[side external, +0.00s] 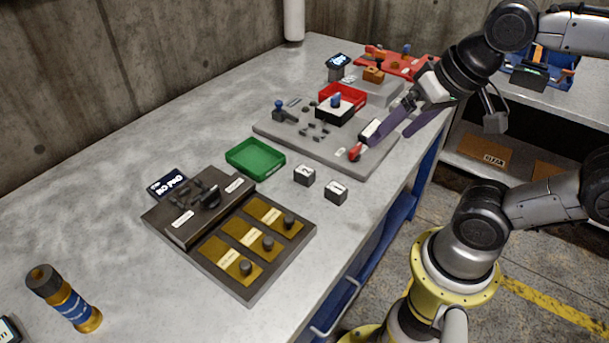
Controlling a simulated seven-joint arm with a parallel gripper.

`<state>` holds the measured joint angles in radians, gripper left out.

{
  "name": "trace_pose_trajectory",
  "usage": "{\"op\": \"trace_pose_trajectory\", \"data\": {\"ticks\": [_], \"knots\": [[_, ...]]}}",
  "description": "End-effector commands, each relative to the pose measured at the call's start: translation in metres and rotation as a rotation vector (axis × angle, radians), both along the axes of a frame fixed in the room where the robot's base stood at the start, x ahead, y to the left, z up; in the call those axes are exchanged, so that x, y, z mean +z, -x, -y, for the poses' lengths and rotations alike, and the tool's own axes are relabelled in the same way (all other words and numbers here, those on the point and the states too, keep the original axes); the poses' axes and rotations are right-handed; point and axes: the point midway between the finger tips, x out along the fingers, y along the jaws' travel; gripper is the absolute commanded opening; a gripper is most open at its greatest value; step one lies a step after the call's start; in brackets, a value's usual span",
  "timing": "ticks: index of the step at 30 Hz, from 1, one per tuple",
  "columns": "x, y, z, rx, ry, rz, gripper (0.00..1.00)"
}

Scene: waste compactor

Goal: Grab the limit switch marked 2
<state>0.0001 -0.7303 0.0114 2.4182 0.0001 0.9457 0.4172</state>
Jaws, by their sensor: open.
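Two small dark cubes with white labelled tops stand on the bench in the side external view. The left cube (304,176) has a mark that looks like a 2, and the right cube (336,192) one that looks like a 1; both marks are small and hard to read. My gripper (391,140) has purple fingers, spread apart and pointing down over the right end of the grey plate. It is open, with no object visibly held, and is right of and behind both cubes, touching neither.
The grey plate (284,131) carries a red-tipped lever (355,153) by my left finger, a red tray (348,94) and small parts. A green tray (255,156) lies left of the cubes. A dark panel (281,245) is in front. Bench around the cubes is clear.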

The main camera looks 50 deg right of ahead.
Motion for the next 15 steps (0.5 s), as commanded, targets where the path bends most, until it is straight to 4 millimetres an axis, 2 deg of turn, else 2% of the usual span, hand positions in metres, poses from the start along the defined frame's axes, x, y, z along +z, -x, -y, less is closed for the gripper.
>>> {"op": "trace_pose_trajectory", "data": {"ticks": [3,7,11,15], "knots": [[0.017,-0.028,0.001,-0.25,-0.125,-0.046,0.93],[0.027,-0.071,0.005,-0.546,-0.245,-0.121,0.93],[0.021,-0.117,0.01,-0.813,-0.32,-0.203,0.93],[-0.001,-0.163,0.017,-1.022,-0.348,-0.286,0.93]]}}
